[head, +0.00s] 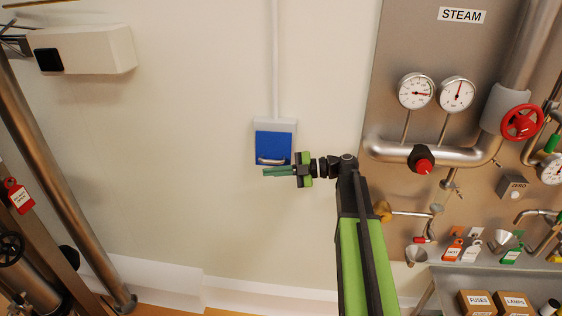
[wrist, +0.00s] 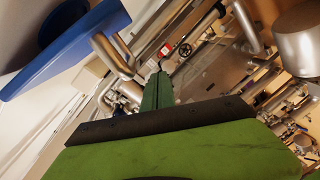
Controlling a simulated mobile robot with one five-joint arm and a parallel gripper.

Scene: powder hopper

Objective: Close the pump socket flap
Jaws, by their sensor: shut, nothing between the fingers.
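The pump socket is a pale box (head: 287,122) on the wall, with a blue flap (head: 274,143) across its front. A pale curved handle shows along the flap's lower edge. In the wrist view the blue flap (wrist: 70,48) is a slanted slab at the upper left, with a dark blue rounded part behind it. I cannot tell its exact angle to the box. My gripper (head: 266,171) is shut and empty, its green fingers pointing left just below the flap's lower edge. In the wrist view the closed fingers (wrist: 157,92) are right of the flap; contact is not clear.
A steel panel (head: 400,55) with gauges, pipes and a red valve wheel (head: 522,122) stands to the right. Boxes (head: 477,302) sit at the lower right. Pipes (head: 55,165) and a white wall unit (head: 92,50) are at the left. The wall around the socket is bare.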

